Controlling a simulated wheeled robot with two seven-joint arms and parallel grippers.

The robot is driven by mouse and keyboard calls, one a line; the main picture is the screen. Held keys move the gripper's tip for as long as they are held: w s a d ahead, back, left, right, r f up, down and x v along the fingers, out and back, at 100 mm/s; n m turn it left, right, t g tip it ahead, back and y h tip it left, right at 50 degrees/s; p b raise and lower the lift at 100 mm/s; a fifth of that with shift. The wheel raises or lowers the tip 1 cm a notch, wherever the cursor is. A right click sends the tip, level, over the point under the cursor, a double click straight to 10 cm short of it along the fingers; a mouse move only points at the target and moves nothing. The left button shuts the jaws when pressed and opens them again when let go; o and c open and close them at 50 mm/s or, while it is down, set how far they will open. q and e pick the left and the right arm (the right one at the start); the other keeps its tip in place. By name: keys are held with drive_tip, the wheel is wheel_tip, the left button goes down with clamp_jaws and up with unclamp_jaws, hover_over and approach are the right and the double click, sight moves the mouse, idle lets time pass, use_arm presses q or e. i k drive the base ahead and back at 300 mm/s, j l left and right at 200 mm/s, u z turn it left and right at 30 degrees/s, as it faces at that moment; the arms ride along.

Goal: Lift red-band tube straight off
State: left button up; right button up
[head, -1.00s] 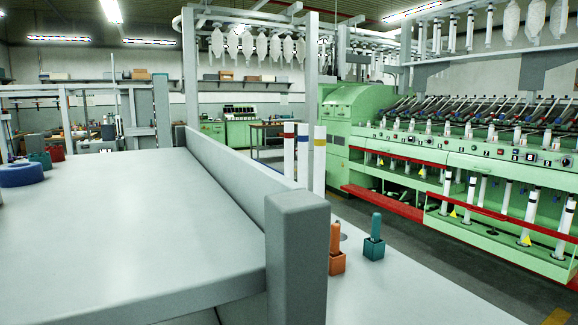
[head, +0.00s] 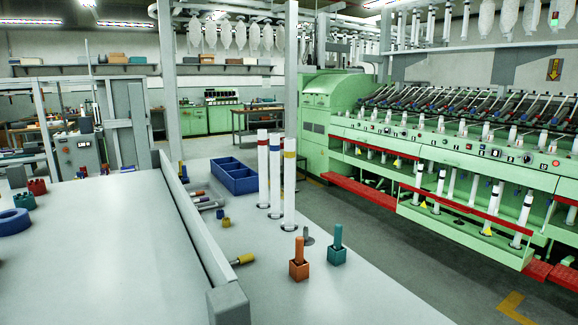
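The red-band tube (head: 263,175) is a tall white tube standing upright at the back of the grey table, the leftmost of three in a close row. Beside it stand a white tube with a blue band (head: 275,185) and, nearest me, a white tube with a yellow band (head: 289,190). Each stands at a dark round base on the tabletop. Neither of my grippers shows in the head view.
A blue divided tray (head: 237,182) lies left of the tubes. An orange block with a peg (head: 299,268) and a teal one (head: 337,255) stand in front. A raised grey panel (head: 110,260) fills the left. Green machines (head: 440,150) stand across the aisle.

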sight(263, 202)
drive_tip(key=l+z, duration=0.3)
drive_tip(key=z, duration=0.15)
drive_tip(key=l+z, duration=0.25)
drive_tip(key=z, duration=0.25)
drive_tip(key=i+l+z, duration=0.15)
drive_tip(key=z, duration=0.3)
drive_tip(key=i+l+z, duration=0.25)
drive_tip(key=i, duration=0.3)
drive_tip(key=i+l+z, duration=0.25)
drive_tip(key=i, duration=0.25)
drive_tip(key=i+u, duration=0.35)
drive_tip(key=i, duration=0.2)
drive_tip(key=i+l+u, duration=0.1)
drive_tip(key=i+u, duration=0.25)
drive_tip(key=i, duration=0.25)
drive_tip(key=i+l+u, duration=0.35)
drive_tip(key=i, duration=0.2)
drive_tip(key=i+j+u, duration=0.55)
drive_tip(key=u, duration=0.3)
drive_tip(key=i+u, duration=1.1)
drive_tip(key=u, duration=0.15)
drive_tip(key=i+j+u, duration=0.1)
drive_tip(key=i+u, duration=0.4)
drive_tip(key=i+l+u, duration=0.1)
drive_tip(key=i+u, duration=0.4)
drive_tip(key=i+l+u, duration=0.3)
drive_tip(key=i+u, duration=0.2)
drive_tip(key=k, duration=0.05)
